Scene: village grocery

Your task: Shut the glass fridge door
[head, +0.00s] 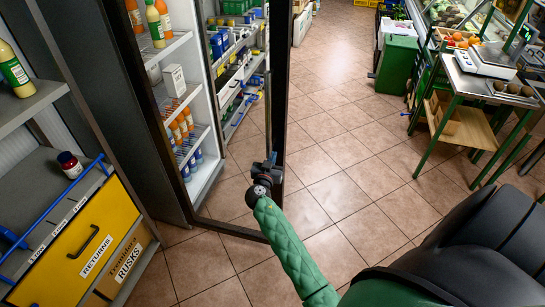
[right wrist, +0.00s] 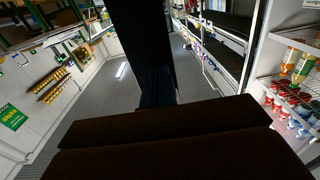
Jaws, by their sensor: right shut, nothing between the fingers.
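The glass fridge door (head: 279,95) stands open in the head view, its dark frame reaching out over the floor. Through its glass I see the fridge shelves (head: 172,108) with bottles and cartons. My right gripper (head: 266,166) is shut and empty, at the inner side of the door's free upright, low down. I cannot tell whether it touches the frame. In the right wrist view a dark upright (right wrist: 138,50), apparently the door frame, rises beyond the dark finger surfaces that fill the foreground. My left gripper is out of view.
A green bin (head: 397,65) and a green-legged table (head: 480,95) with a scale stand at the right. The tiled floor (head: 345,140) between is clear.

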